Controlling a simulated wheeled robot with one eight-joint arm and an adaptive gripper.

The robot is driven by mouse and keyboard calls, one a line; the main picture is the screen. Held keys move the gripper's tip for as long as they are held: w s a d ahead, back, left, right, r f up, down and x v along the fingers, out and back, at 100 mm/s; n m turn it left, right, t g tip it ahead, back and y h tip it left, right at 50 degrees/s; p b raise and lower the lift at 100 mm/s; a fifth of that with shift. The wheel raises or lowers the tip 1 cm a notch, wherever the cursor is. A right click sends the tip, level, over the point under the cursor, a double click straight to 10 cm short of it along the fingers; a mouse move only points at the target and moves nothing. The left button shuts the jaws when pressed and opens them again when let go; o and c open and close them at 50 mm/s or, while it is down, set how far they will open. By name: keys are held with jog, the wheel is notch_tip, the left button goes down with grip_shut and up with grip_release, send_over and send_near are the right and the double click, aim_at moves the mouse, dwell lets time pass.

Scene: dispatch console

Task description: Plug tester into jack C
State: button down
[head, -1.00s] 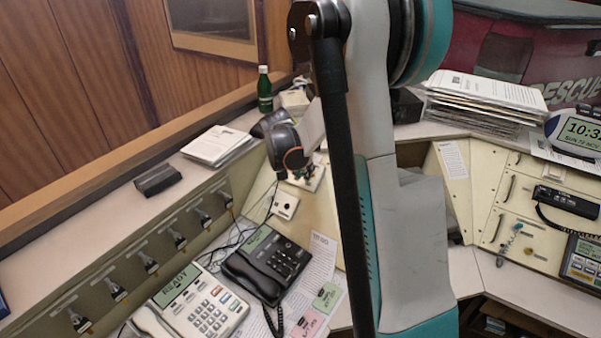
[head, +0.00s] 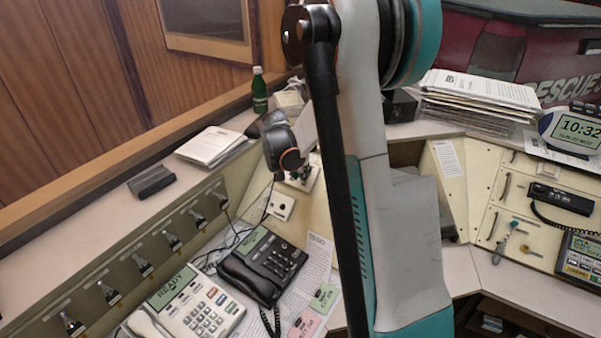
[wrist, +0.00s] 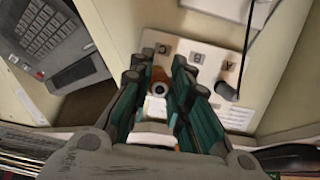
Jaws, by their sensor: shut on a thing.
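In the wrist view my gripper (wrist: 157,85) has its teal fingers closed around a small pale piece with an orange part and a dark round end, apparently the tester (wrist: 157,106). The tester lies over the near left part of a cream jack panel (wrist: 215,60). A black plug (wrist: 228,90) with a cord sits at the panel's right side. I cannot tell whether the tester touches a jack. In the head view my gripper (head: 298,174) is low over the jack panel (head: 307,187), partly hiding it.
A black phone (head: 262,264) and a white phone (head: 190,305) stand nearer, with loose cables behind. A green bottle (head: 260,92) stands on the ledge. A dark keypad device (wrist: 48,45) shows in the wrist view.

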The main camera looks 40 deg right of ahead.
jog(key=shift+d+b+x, duration=0.2)
jog(key=shift+b+x, duration=0.7)
jog(key=shift+x, duration=0.1)
dwell(2.3)
jog(key=c, duration=1.4)
grip_release()
jog(key=shift+r, duration=0.15)
jog(key=o, duration=0.5)
jog(key=shift+w, duration=0.1)
jog(key=shift+c, duration=0.2)
jog(key=s+a+r+p, duration=0.1)
jog(key=a+r+p, duration=0.2)
jog(key=a+r, duration=0.1)
jog(key=shift+s+a+r, duration=0.25)
jog(key=shift+s+r, duration=0.05)
jog(key=shift+r, duration=0.25)
